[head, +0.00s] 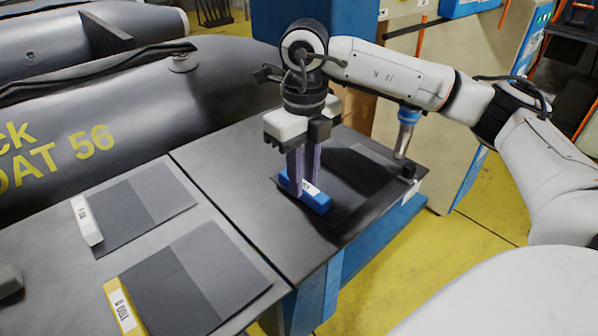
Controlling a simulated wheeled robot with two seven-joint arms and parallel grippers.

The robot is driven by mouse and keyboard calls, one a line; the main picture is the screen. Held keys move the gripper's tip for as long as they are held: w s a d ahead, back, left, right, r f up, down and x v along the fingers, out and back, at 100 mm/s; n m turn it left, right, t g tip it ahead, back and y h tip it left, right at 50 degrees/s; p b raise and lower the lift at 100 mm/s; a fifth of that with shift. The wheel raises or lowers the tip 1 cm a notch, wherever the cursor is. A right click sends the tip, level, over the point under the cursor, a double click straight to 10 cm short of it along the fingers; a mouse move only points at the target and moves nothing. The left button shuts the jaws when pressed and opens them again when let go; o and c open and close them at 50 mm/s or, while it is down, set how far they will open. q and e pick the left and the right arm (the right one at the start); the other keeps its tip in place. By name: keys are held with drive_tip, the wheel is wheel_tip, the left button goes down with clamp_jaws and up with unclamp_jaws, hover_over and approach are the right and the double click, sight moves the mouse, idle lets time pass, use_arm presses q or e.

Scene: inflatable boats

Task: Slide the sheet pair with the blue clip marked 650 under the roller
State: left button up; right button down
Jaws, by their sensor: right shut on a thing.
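My right gripper (307,181) points down with its purple fingers shut on the blue clip (318,202). The clip carries a white label, partly behind the fingers, whose number I cannot read. Its dark sheet pair (352,186) lies on the dark table plate, extending right from the clip towards the table's far right edge. A metal cylinder with a blue top (405,135), perhaps the roller, stands at that edge, beyond the sheets and partly behind my arm. I cannot tell whether the sheets touch it. My left gripper is not identifiable in view.
A sheet pair with a white clip (92,228) and one with a yellow clip (128,318) lie on the left table. A dark grey object (9,281) is cut off at the left edge. A grey inflatable boat (130,105) stands behind. Yellow floor (440,260) is open at right.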

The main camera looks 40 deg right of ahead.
drive_tip(key=shift+w+a+p, duration=0.2)
drive_tip(key=shift+w+p, duration=0.1)
drive_tip(key=shift+w, duration=1.95)
drive_tip(key=shift+f+b, duration=0.45)
drive_tip(key=shift+f, duration=0.15)
drive_tip(key=c, duration=1.5)
unclamp_jaws()
wheel_tip(320, 180, up, 10)
drive_tip(key=shift+r, duration=0.15)
